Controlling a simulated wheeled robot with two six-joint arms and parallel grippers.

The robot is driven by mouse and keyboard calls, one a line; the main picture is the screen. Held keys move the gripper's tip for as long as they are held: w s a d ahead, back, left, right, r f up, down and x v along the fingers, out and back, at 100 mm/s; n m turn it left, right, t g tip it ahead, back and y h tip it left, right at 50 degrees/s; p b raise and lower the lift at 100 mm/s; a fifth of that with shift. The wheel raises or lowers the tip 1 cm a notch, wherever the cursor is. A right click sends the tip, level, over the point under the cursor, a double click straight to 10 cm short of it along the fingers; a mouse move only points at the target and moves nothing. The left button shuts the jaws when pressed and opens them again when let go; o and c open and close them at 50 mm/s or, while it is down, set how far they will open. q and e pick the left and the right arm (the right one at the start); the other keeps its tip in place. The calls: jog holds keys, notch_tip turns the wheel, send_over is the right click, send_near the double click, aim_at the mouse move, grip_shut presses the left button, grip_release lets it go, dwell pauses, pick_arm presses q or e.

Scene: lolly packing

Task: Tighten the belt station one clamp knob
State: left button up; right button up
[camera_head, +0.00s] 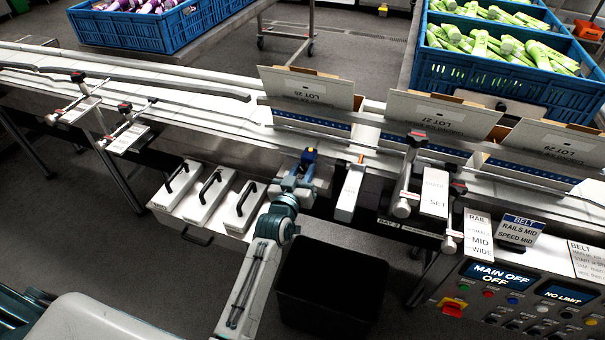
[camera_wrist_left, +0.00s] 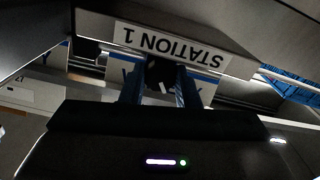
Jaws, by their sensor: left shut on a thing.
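My left gripper (camera_head: 308,158) reaches up to the near side of the belt line, with its blue fingertips at the rail edge. In the left wrist view its two blue fingers (camera_wrist_left: 159,88) are closed around a dark clamp knob (camera_wrist_left: 160,72). The knob sits just below an upside-down "STATION 1" label (camera_wrist_left: 170,45) on a grey block. In the head view the knob is hidden by the fingers. How tight the knob is cannot be told. My right gripper is not in view.
The conveyor (camera_head: 230,105) runs behind the gripper, with lot cards (camera_head: 310,88) standing along it. White handled boxes (camera_head: 205,198) are left of my arm. A black bin (camera_head: 330,285) stands below.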

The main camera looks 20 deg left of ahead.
pick_arm(q)
jog(key=shift+f+m+b, duration=0.1)
jog(key=shift+m+b, duration=0.25)
jog(key=shift+m, duration=0.95)
jog(key=shift+m+b, duration=0.7)
jog(key=shift+m, duration=1.3)
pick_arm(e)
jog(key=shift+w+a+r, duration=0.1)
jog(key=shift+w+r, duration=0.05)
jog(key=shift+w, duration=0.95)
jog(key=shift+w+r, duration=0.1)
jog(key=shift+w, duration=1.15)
pick_arm(q)
jog(key=o, duration=1)
jog(key=shift+c, duration=0.2)
